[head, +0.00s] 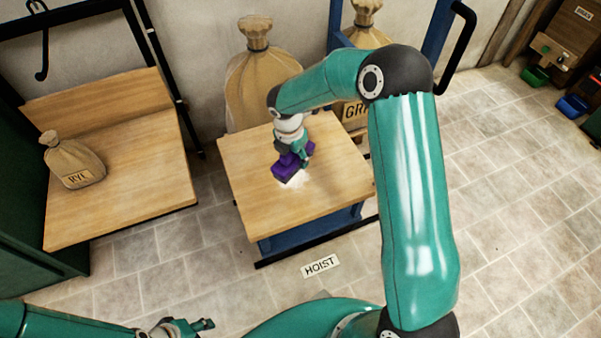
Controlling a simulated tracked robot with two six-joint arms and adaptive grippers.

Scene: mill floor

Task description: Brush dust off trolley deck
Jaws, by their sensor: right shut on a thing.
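The trolley deck (245,160) is a light wooden board on a blue frame, in the middle of the head view. A purple brush (287,168) is on or just above the deck. My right gripper (296,156) points down and is shut on the brush. A pale patch of dust (303,184) shows on the deck beside the brush's lower edge. Part of the patch may be hidden by the brush. My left gripper (193,327) is low at the bottom edge, away from the trolley; its jaw gap is not clear.
A sack marked RYE (72,160) lies on a wooden bench (135,185) at left. A tall sack (258,80) stands behind the deck, with another sack (358,110) partly behind my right arm. A HOIST label (320,265) is on the floor. Tiled floor at right is clear.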

